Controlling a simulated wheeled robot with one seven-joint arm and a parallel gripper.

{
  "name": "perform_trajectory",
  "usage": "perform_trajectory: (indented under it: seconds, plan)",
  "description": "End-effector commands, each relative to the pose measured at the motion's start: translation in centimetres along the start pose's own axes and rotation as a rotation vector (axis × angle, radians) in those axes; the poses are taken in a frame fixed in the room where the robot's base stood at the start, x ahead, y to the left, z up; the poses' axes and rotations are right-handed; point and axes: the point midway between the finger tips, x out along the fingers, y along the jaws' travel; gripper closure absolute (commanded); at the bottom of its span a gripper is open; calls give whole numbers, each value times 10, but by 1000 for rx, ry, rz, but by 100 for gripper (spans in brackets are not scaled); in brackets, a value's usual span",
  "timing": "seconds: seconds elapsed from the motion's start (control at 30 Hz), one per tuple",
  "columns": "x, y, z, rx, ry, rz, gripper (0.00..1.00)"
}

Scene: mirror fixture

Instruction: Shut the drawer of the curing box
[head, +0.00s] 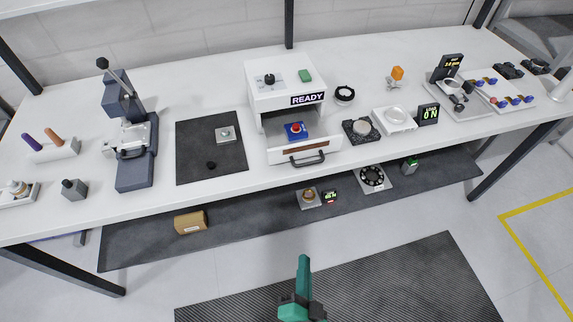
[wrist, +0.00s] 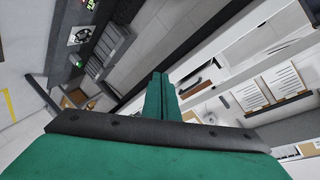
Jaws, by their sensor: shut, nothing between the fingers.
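The curing box (head: 284,88) is a white box with a READY display, standing on the white bench. Its drawer (head: 305,151) is pulled out at the front, with a dark curved handle (head: 307,160) on the front panel. A blue block with a red top (head: 295,131) sits inside the open drawer. My gripper (head: 303,262) is green and shut with nothing in it, in front of the bench and below the drawer in the head view, apart from it. In the wrist view its shut fingers (wrist: 158,95) point up the picture.
A black mat (head: 211,150) lies left of the box, with a dark press (head: 130,140) beyond it. A dark round-topped device (head: 361,131) stands right of the drawer. A lower shelf (head: 255,219) under the bench holds a cardboard box (head: 190,222).

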Motion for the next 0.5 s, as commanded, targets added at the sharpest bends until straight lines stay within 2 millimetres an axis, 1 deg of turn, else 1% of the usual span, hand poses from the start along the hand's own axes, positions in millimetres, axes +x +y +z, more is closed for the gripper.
perform_trajectory:
  seconds: [0.03, 0.17, 0.2, 0.33, 0.4, 0.5]
  plan:
    - [16, -8, -9, 81, -3, -29, 100]
    - [46, -34, -25, 292, -47, -112, 100]
    - [54, -43, -31, 351, -63, -141, 100]
    - [72, -73, -50, 506, -127, -236, 100]
    - [77, -87, -58, 564, -159, -280, 100]
    - [80, -102, -67, 619, -195, -325, 100]
